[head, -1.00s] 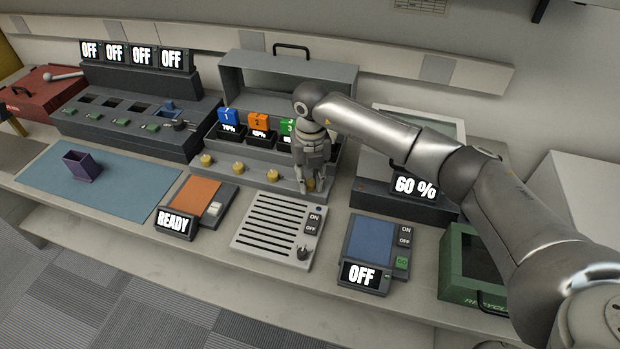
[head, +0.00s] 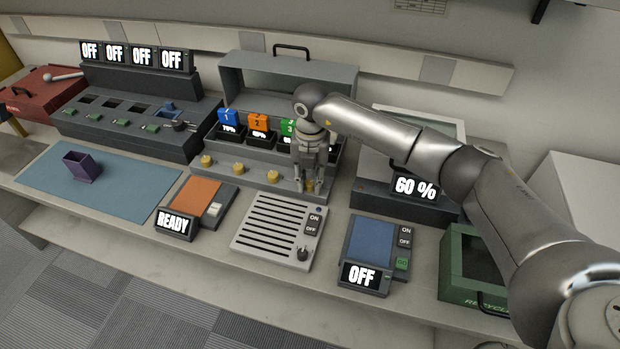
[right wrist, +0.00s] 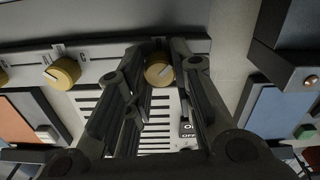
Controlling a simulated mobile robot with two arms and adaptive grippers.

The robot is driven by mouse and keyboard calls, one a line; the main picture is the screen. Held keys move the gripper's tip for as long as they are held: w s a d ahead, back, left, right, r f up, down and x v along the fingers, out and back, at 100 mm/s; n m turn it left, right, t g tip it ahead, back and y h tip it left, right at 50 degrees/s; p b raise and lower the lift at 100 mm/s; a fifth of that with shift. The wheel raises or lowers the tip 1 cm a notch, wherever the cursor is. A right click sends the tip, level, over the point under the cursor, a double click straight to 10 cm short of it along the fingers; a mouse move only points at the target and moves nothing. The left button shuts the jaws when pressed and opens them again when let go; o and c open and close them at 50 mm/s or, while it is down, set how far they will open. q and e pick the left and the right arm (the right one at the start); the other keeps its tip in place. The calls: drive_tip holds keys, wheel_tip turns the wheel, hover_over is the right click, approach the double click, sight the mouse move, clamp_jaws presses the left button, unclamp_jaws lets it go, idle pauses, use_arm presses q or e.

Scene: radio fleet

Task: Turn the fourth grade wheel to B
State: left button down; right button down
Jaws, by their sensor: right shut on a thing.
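The grey grading unit (head: 235,75) stands at the back middle with a row of yellow wheels along its front ledge. The fourth grade wheel (head: 310,185), at the right end, is mostly covered by my right gripper (head: 306,188). In the right wrist view, this wheel (right wrist: 158,70) sits between my two fingertips (right wrist: 160,75), and the fingers are shut on it. A pale mark shows on its face; I cannot read which letter it points to. The third wheel (head: 273,176) is free, just left of the gripper. My left gripper is not in view.
Numbered blue (head: 228,116), orange (head: 258,121) and green blocks stand behind the wheels. A grey slotted panel (head: 268,222) lies in front, with the READY unit (head: 175,223) to its left. A 60 % display unit (head: 416,187) stands to the right, beneath my arm.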

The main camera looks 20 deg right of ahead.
sight(310, 182)
drive_tip(key=c, duration=1.2)
unclamp_jaws()
drive_tip(key=shift+r, duration=0.1)
wheel_tip(310, 182, up, 12)
